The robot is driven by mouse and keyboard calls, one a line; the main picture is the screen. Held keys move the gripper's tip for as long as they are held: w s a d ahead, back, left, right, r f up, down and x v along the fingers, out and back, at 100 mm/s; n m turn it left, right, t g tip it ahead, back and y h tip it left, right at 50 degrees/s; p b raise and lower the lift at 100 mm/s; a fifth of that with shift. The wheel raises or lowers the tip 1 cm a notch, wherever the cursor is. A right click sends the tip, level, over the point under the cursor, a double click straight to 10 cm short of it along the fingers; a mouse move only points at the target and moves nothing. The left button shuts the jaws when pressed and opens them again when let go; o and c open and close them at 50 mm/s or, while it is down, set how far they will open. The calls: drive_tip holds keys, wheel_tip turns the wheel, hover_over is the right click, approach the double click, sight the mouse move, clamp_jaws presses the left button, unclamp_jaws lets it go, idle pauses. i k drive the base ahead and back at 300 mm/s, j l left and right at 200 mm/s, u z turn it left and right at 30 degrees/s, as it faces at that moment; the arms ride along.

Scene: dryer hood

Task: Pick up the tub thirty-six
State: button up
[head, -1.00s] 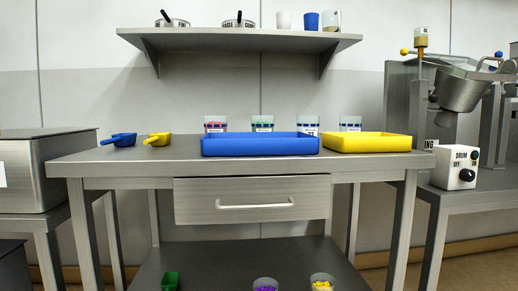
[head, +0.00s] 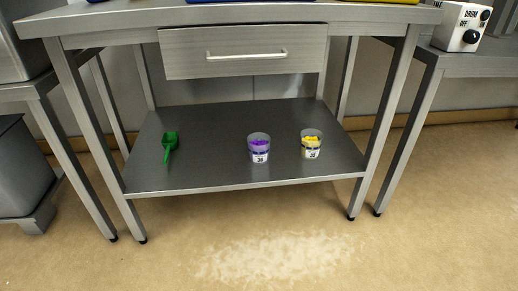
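Two small clear tubs stand upright on the lower shelf (head: 215,178) of the steel table. One tub (head: 259,148) has purple contents and a white number label on its front. The other tub (head: 311,145), to its right, has yellow contents and a similar label. The digits are too small to read surely, so I cannot tell which one is thirty-six. The tubs stand apart, with bare shelf between them. My gripper is not in view.
A green scoop (head: 169,145) lies at the left of the lower shelf. A drawer (head: 245,52) with a white handle hangs above the shelf. Table legs (head: 388,115) bound it on both sides. The floor (head: 270,220) in front is clear. A drum control box (head: 463,27) stands at upper right.

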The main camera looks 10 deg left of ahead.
sight(258, 144)
drive_tip(key=i+j, duration=0.1)
drive_tip(key=j, duration=0.85)
drive_tip(key=i+j+z, duration=0.15)
drive_tip(key=j, duration=0.8)
drive_tip(key=j+z, duration=0.1)
drive_tip(key=z, duration=0.95)
drive_tip(key=k+l, duration=0.05)
